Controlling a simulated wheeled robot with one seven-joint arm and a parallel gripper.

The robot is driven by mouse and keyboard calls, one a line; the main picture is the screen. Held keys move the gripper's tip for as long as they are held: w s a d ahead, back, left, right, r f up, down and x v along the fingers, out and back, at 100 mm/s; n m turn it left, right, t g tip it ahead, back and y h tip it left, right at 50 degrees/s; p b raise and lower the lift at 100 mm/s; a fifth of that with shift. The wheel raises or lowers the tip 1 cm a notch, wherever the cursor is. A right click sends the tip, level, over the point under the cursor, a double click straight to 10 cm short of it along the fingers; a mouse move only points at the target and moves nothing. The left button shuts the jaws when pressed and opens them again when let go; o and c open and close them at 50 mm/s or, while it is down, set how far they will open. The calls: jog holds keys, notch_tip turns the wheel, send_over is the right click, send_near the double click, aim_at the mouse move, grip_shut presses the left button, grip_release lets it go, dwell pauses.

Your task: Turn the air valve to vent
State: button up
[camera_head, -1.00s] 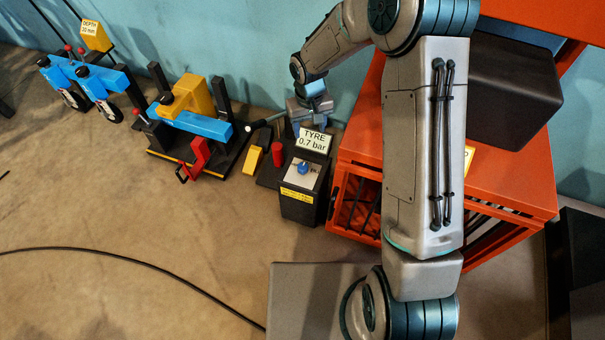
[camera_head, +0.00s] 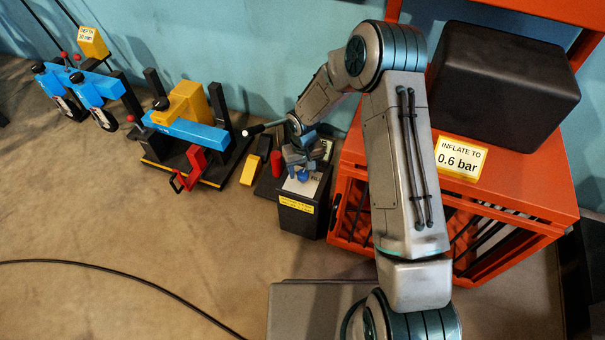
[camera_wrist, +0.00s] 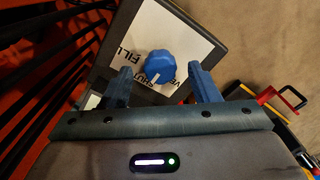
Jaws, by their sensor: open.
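The air valve is a blue knob (camera_wrist: 157,66) on a white plate (camera_wrist: 190,40) on top of a black box (camera_head: 298,219). The plate carries the words FILL, SHUT and a partly hidden VENT. The knob's white pointer faces SHUT. In the wrist view my gripper (camera_wrist: 160,70) is open, with one blue finger on each side of the knob and clear gaps. In the head view my gripper (camera_head: 300,162) is just above the box, close to the knob (camera_head: 302,176), and hides much of the tyre pressure display.
An orange crate (camera_head: 350,165) stands right beside the box, with an INFLATE TO 0.6 bar sign (camera_head: 461,158). A red cylinder (camera_head: 277,163) and a yellow wedge (camera_head: 250,170) are to its left. Blue-and-black stands (camera_head: 190,130) lie farther left. A black cable crosses the open floor.

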jog(key=shift+f, duration=0.55)
jog(key=c, duration=1)
jog(key=shift+o, duration=0.2)
jog(key=shift+n, duration=0.3)
jog(key=n+p, duration=0.3)
jog(key=n, duration=0.2)
jog(key=shift+d+r, duration=0.1)
jog(key=n+p, duration=0.2)
jog(key=n, duration=0.4)
jog(key=shift+w, duration=0.1)
